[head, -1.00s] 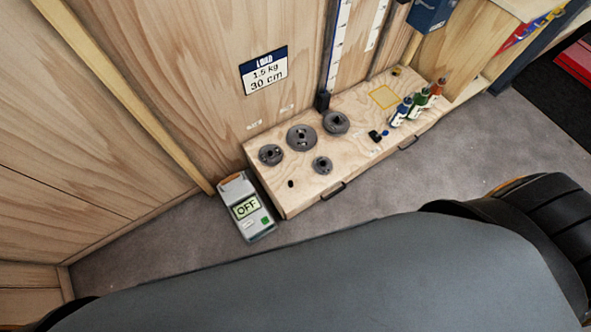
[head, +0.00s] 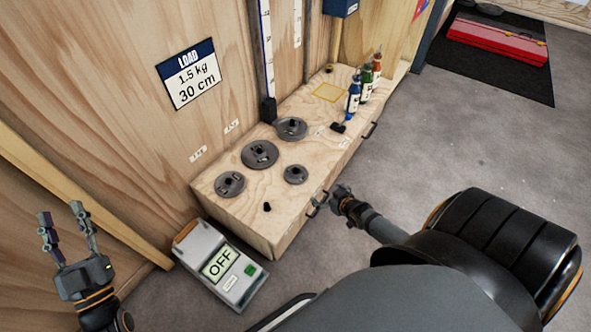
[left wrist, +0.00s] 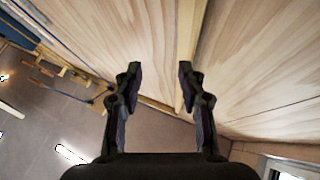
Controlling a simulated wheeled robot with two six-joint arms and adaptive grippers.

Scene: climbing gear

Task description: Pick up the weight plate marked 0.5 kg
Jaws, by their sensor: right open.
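Several dark grey weight plates lie flat on the wooden bench (head: 243,228). One is at the left (head: 229,185), a larger one in the middle (head: 259,155), one at the back (head: 291,128) and a small one nearer the front edge (head: 295,174). Their markings are too small to read, so I cannot tell which is 0.5 kg. My left gripper (head: 60,211) is open and empty, left of the bench and apart from the plates; its spread fingers also show in the left wrist view (left wrist: 160,68). My right gripper (head: 322,204) is open beside the bench's front face, by a handle.
Bottles (head: 354,98) stand at the bench's far end. Floor to the right is clear up to a dark mat (head: 499,62).

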